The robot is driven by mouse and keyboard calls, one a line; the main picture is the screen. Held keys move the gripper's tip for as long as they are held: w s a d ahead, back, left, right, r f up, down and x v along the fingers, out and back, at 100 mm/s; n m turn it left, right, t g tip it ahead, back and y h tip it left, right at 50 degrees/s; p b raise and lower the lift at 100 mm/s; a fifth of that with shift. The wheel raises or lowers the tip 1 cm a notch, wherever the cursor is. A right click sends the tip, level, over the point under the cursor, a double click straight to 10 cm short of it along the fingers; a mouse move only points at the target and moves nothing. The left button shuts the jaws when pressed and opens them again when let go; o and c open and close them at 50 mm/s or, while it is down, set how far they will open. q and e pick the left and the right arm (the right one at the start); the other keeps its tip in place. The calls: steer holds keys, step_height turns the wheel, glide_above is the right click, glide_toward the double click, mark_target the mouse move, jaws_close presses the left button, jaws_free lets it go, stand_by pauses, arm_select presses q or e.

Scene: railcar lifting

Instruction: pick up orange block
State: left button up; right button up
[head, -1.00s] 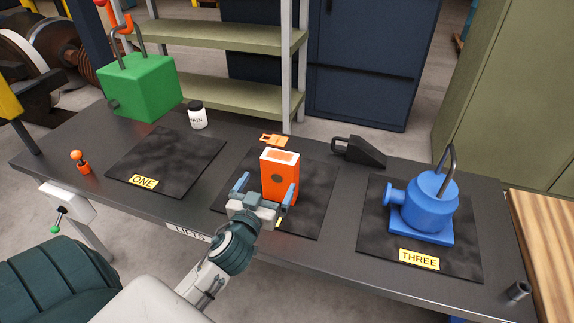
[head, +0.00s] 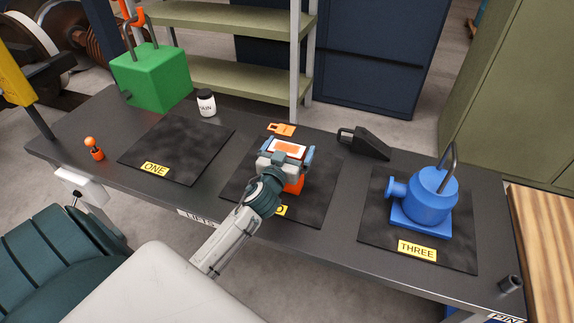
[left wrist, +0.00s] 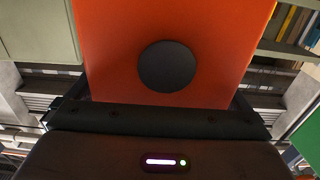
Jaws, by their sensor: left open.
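The orange block (head: 296,187) stands upright on the middle black mat (head: 240,180), with a white rim and an orange patch on top. My left gripper (head: 287,156) is at the block's upper part, with one finger on each side of it. The gripper is open, and its palm and wrist hide much of the block's near face. In the left wrist view the orange block (left wrist: 110,60) fills the middle, very close, with a dark round spot on its face. I cannot tell whether the fingers touch it. My right gripper is not in view.
A green block (head: 152,78) hangs or stands at the back left by mat ONE (head: 190,155). A blue pump-like piece (head: 428,205) stands on mat THREE (head: 375,235). A white jar (head: 206,104), an orange tag (head: 281,129) and a black wedge (head: 366,145) are behind the mats.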

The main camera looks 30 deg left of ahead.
arm_select(q)
steer(key=shift+s, duration=0.1)
steer(key=c, duration=1.5)
steer(key=shift+c, duration=0.2)
steer(key=shift+r, duration=0.2)
